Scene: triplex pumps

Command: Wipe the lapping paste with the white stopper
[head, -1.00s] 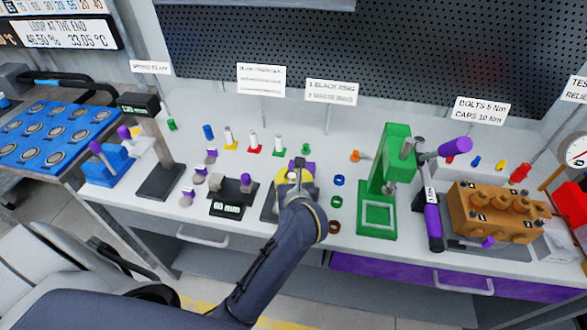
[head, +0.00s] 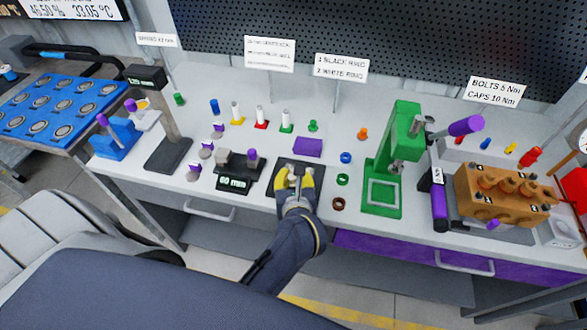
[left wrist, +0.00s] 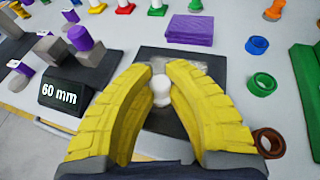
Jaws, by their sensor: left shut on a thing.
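My left gripper (head: 294,180) has yellow fingers and is over the dark square plate (head: 317,180) in the middle of the bench. In the left wrist view the left gripper (left wrist: 160,92) is shut on the white stopper (left wrist: 160,84), a small pale piece with a rounded top. The stopper is over the plate (left wrist: 200,62); whether it touches the surface is not clear. My right gripper is not in view.
A purple block (head: 307,147) lies just behind the plate. The 60 mm gauge block (head: 233,183) stands to its left. Blue, green and brown rings (head: 343,180) lie to its right, before the green press (head: 383,195). Several white-topped pieces (head: 260,116) stand behind.

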